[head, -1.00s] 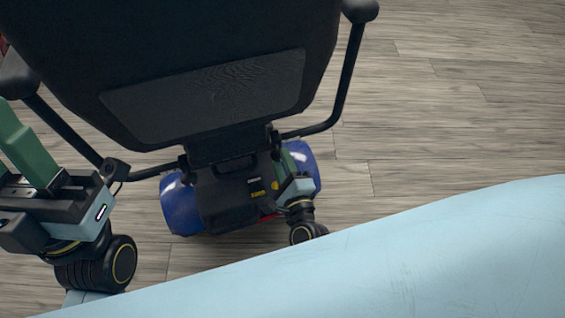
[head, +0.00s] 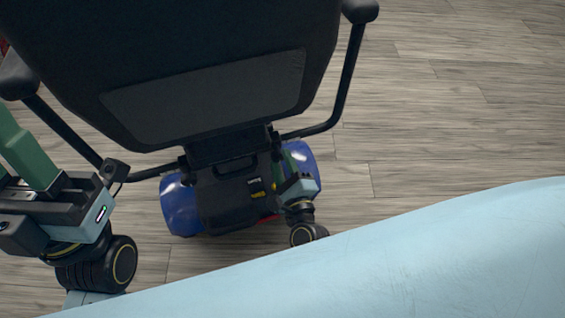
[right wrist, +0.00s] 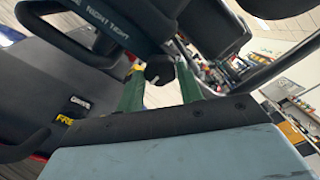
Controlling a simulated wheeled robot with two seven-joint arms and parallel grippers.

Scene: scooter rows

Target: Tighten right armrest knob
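A black knob (right wrist: 158,70) shows in the right wrist view, between the two green fingers of my right gripper (right wrist: 160,88). The fingers stand apart on either side of it, with a gap visible at the right finger. In the head view my right gripper (head: 282,168) is behind the seat, below the right armrest (head: 345,85); the knob cannot be made out there. My left gripper (head: 22,155) is at the left edge beside the left armrest. Its green fingers look apart, and their tips are cut off or hidden.
The scooter's dark seat back (head: 205,95) fills the upper middle. Below it are a black battery box (head: 230,195) and blue bodywork (head: 182,205). The wooden floor (head: 450,110) to the right is clear.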

